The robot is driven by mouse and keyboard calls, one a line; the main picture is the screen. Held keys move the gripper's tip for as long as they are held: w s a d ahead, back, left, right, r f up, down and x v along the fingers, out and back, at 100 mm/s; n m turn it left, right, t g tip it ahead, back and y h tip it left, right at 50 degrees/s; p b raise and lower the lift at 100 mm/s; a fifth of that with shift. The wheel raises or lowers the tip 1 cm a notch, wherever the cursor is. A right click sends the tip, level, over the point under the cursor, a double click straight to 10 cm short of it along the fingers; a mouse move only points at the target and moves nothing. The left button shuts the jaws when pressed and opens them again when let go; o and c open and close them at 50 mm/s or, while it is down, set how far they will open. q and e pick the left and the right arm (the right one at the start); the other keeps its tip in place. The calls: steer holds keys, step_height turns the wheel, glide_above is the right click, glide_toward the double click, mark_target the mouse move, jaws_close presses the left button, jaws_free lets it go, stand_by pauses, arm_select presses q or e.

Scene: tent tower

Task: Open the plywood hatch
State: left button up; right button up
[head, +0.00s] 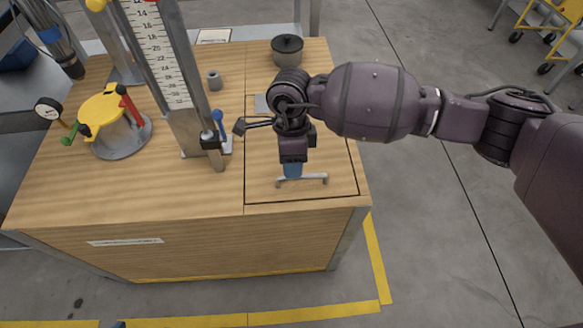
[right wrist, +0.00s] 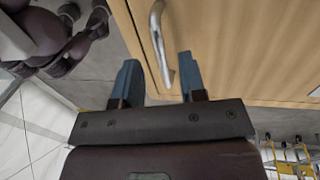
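The plywood hatch (head: 262,170) is a panel outlined by a dark seam in the right part of the wooden bench top. It lies flat and level with the top. A grey metal bar handle (head: 314,178) is fixed near its front edge. My right gripper (head: 292,170) is just above the handle, pointing down. In the right wrist view its two blue fingers stand apart, and the handle (right wrist: 157,38) shows in the gap between them. I cannot tell whether a finger touches it. My right arm hides part of the hatch's far side. My left gripper is not clearly visible.
A tall ruler column (head: 160,60) stands left of the hatch. A yellow round device (head: 102,112) with red and green handles is further left. A dark pot (head: 287,48) and a small grey cylinder (head: 214,80) stand at the back.

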steer(key=shift+s+f+b, duration=0.15)
steer(key=shift+f, duration=0.6)
steer(key=shift+s+f+b, duration=0.15)
steer(key=shift+f, duration=0.6)
jaws_close()
